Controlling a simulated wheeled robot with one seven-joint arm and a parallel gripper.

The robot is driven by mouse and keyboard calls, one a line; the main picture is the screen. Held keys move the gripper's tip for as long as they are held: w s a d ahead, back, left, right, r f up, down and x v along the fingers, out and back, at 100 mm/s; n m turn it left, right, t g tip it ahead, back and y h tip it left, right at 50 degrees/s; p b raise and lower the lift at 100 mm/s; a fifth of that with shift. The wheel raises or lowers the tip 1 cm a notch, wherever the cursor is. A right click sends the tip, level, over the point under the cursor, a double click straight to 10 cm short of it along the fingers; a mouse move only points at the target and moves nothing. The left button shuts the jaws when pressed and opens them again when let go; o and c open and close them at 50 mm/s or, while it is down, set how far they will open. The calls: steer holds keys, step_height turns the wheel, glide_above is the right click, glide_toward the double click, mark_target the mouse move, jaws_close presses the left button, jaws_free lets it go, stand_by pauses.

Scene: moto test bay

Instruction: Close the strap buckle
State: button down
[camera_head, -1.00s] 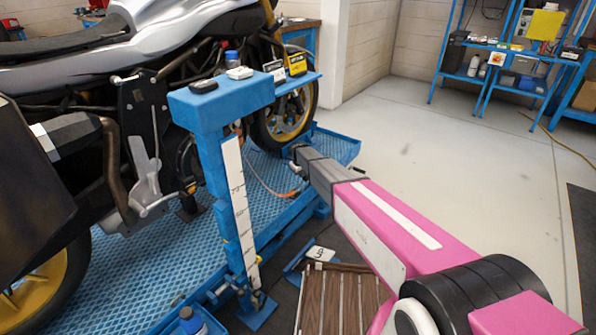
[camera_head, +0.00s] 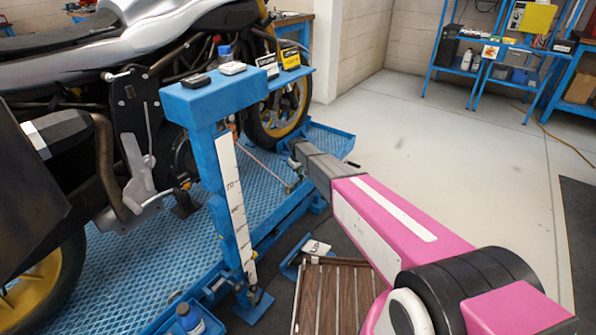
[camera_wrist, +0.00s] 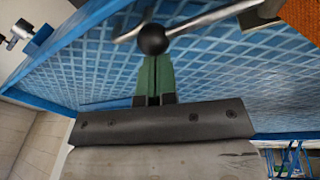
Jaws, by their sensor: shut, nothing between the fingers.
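A thin orange-pink strap (camera_head: 262,160) runs in the head view from near the motorcycle's front down to the edge of the blue platform. A small dark fitting (camera_head: 291,187) sits at its lower end; it is too small to tell whether it is a buckle or how it stands. My gripper (camera_wrist: 153,82) has green fingers that are together and empty. In the wrist view a black ball (camera_wrist: 153,39) on a bent metal bar (camera_wrist: 205,19) shows at the fingertips; I cannot tell whether they touch. An orange patch (camera_wrist: 303,17) fills the top right corner.
The blue post (camera_head: 218,165) with a scale stands left of my arm, small items on its top. The motorcycle (camera_head: 120,110) stands on the blue platform (camera_head: 125,262). A slatted wooden piece (camera_head: 335,295) lies below my arm. Open floor is at right.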

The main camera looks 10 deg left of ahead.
step_height(320, 180, up, 13)
steer(key=s+a, duration=0.1)
steer(key=s+d+r+m+g, duration=0.1)
steer(key=s+d+m, duration=0.3)
steer(key=s+d, duration=1.2)
steer(key=s+d+r+m+g, duration=0.1)
steer(key=s+d+m, duration=0.3)
steer(key=s+d, duration=1.2)
steer(key=s+r, duration=0.1)
steer(key=s, duration=0.4)
steer(key=shift+s+d+r+m, duration=0.2)
steer(key=shift+r+m, duration=0.1)
steer(key=shift+r, duration=0.1)
